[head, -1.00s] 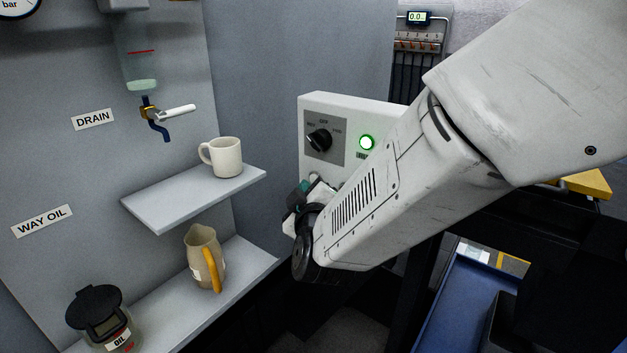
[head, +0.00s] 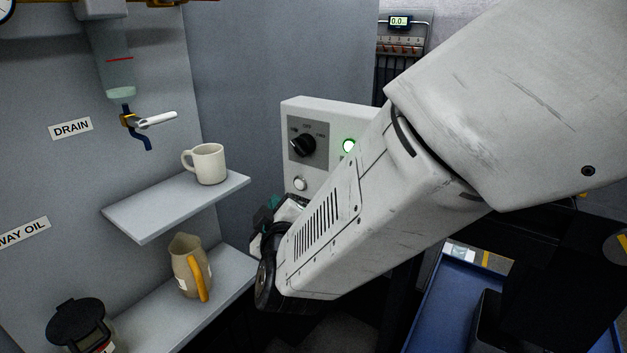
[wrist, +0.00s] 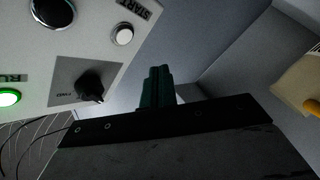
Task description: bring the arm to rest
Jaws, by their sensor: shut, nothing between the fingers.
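My gripper (wrist: 158,88) shows in the wrist view as dark green fingers held together, with nothing between them. In the head view my arm reaches in from the right, and the gripper end is mostly hidden behind the wrist, with a bit of green showing. The fingers are apart from the white control box (head: 318,112), which stands behind my wrist. The box carries a black rotary knob (head: 303,145), a lit green lamp (head: 348,146) and a white button (head: 300,184). In the wrist view the knob (wrist: 90,88) lies left of the fingers.
A white mug (head: 209,164) stands on the upper shelf (head: 150,214). A beige jug with an orange handle (head: 190,266) and a dark-lidded oil container (head: 78,325) stand on the lower shelf (head: 225,285). A drain valve (head: 150,122) sticks out above. A blue tray (head: 432,310) lies at lower right.

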